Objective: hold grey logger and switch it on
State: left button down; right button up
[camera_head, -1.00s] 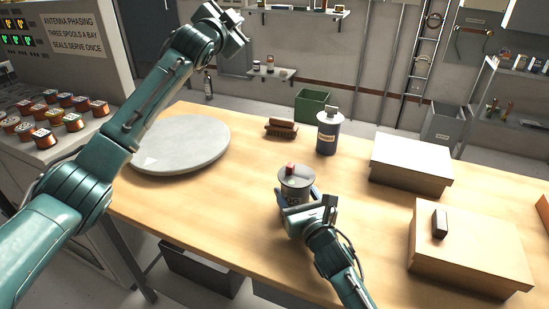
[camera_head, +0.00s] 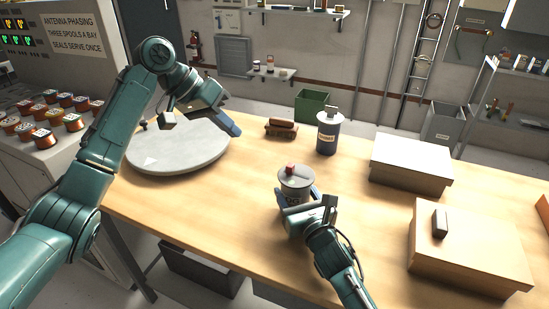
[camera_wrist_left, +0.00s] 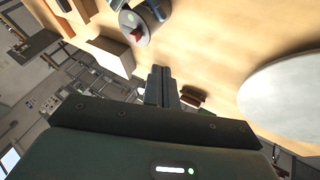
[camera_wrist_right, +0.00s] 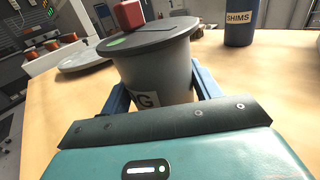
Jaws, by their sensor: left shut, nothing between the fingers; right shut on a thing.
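The grey logger (camera_head: 296,181) is a tapered grey can with a darker lid, a red block (camera_wrist_right: 127,14) on top and a green patch on the lid. It stands upright on the table, or just above it; I cannot tell which. My right gripper (camera_wrist_right: 162,92) is shut on the logger, a blue finger on either side of it. My left gripper (camera_head: 234,129) is shut and empty, over the right edge of the round grey disc and apart from the logger. Its closed fingers (camera_wrist_left: 161,88) show in the left wrist view, with the logger (camera_wrist_left: 134,30) beyond.
A blue-grey canister labelled SHIMS (camera_head: 327,137) stands behind the logger. A brown brush-like block (camera_head: 281,129) and green bin (camera_head: 312,106) are at the back. Two boxes (camera_head: 411,165) (camera_head: 468,252) fill the right. The round grey disc (camera_head: 175,150) lies at left.

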aim_at(290, 168)
pick_arm(q)
jog(key=d+f, duration=0.2)
jog(key=d, duration=0.1)
jog(key=d+f, duration=0.5)
jog(key=f, duration=0.1)
jog(key=shift+w+d, duration=0.35)
jog(key=shift+d, duration=0.05)
jog(key=shift+s+d, duration=0.15)
jog(key=shift+d, duration=0.2)
jog(key=shift+s+d, duration=0.25)
jog(key=shift+d, duration=0.35)
jog(key=shift+s+d, duration=0.25)
jog(key=shift+d, duration=0.4)
jog(key=shift+s+d, duration=0.25)
jog(key=shift+d, duration=0.35)
